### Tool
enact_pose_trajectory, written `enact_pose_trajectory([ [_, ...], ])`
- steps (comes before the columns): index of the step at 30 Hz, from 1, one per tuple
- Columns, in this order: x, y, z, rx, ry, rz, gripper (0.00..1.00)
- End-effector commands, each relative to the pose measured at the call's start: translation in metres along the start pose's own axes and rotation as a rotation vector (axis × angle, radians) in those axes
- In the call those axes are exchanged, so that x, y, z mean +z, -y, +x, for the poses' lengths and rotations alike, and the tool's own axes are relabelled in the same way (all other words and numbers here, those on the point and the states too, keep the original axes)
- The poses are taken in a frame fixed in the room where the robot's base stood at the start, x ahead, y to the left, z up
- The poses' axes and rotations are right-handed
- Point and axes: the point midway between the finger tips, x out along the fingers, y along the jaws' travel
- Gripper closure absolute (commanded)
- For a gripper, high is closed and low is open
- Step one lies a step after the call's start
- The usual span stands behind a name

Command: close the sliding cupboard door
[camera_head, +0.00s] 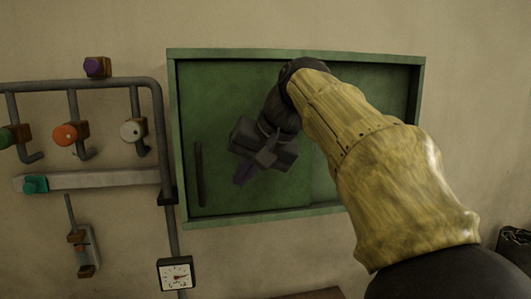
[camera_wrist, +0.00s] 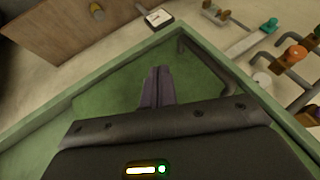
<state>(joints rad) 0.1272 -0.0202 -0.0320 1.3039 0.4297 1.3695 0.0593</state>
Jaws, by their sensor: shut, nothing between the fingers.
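A green cupboard (camera_head: 300,53) is mounted on the wall, and its frame also shows in the wrist view (camera_wrist: 100,75). A flat green sliding door (camera_head: 222,95) fills the left part of the frame. A dark vertical bar handle (camera_head: 200,175) is on the door near its left side; it shows as a dark bar in the wrist view (camera_wrist: 205,65). A faint vertical edge shows right of my gripper; my arm hides much of the right part. My gripper (camera_head: 243,176) is shut and empty, in front of the door, right of the handle and apart from it. Its fingertips (camera_wrist: 160,72) are together.
Grey pipes (camera_head: 85,84) with several coloured valve knobs, including an orange one (camera_head: 66,134), run left of the cupboard. A dial gauge (camera_head: 175,273) hangs below its left corner. A dark object (camera_head: 515,245) is at the lower right. The wall right of the cupboard is bare.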

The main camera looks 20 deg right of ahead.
Motion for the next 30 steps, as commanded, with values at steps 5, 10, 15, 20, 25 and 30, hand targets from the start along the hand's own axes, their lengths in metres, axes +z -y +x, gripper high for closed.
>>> enact_pose_trajectory([
  [5, -0.001, 0.002, -0.033, -0.001, -0.001, -0.003, 1.00],
  [10, 0.000, 0.002, -0.058, -0.002, 0.001, -0.003, 1.00],
  [15, 0.000, 0.002, -0.067, -0.001, 0.003, -0.002, 1.00],
  [20, 0.000, 0.001, -0.068, 0.000, 0.003, -0.001, 1.00],
  [25, 0.000, 0.001, -0.066, 0.001, 0.004, 0.000, 1.00],
  [30, 0.001, -0.013, -0.036, 0.022, 0.019, 0.022, 1.00],
])
